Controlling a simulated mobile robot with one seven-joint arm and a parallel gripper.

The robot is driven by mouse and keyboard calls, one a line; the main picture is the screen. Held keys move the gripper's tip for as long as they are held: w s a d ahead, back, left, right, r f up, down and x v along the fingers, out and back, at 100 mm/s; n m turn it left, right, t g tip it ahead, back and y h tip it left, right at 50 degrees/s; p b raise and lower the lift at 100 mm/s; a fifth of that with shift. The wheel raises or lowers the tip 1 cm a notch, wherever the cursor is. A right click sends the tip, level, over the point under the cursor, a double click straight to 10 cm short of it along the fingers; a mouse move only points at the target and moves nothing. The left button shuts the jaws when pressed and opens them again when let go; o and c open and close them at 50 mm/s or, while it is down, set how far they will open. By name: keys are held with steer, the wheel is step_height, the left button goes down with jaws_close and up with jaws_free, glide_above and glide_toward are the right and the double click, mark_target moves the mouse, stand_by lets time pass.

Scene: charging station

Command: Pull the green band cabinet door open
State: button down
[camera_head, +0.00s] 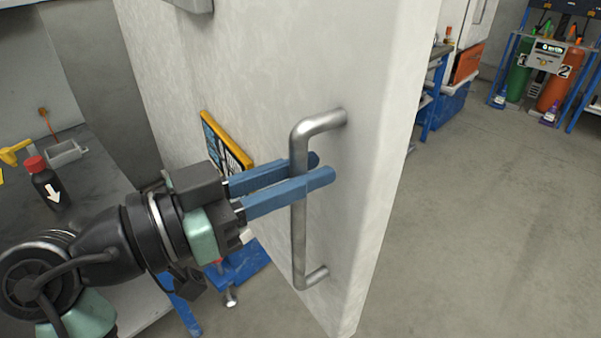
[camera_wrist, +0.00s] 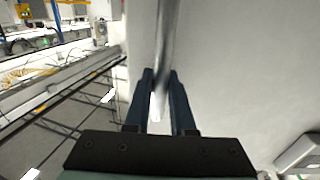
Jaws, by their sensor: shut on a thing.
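A large white door panel (camera_head: 240,60) fills the middle of the head view, with a vertical metal bar handle (camera_head: 299,235) on its face. My gripper (camera_head: 315,176) has its two blue fingers on either side of the handle's upright bar, a little above its middle, and is shut on it. In the wrist view the handle (camera_wrist: 166,40) runs down between the fingertips (camera_wrist: 161,80), with the white panel (camera_wrist: 240,70) behind. No green band shows on the visible part of the door.
A dark-topped bench (camera_head: 95,165) at the left holds a black bottle with a red cap (camera_head: 46,184) and a grey tray (camera_head: 67,152). A yellow-framed panel (camera_head: 226,140) stands behind my gripper. Open concrete floor (camera_head: 470,230) lies right of the door.

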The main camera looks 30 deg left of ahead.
steer(key=shift+s+a, duration=0.1)
steer(key=shift+s, duration=0.15)
steer(key=c, duration=0.8)
jaws_free()
steer(key=shift+o, duration=0.2)
steer(key=v, duration=1.3)
steer(key=shift+w, duration=0.1)
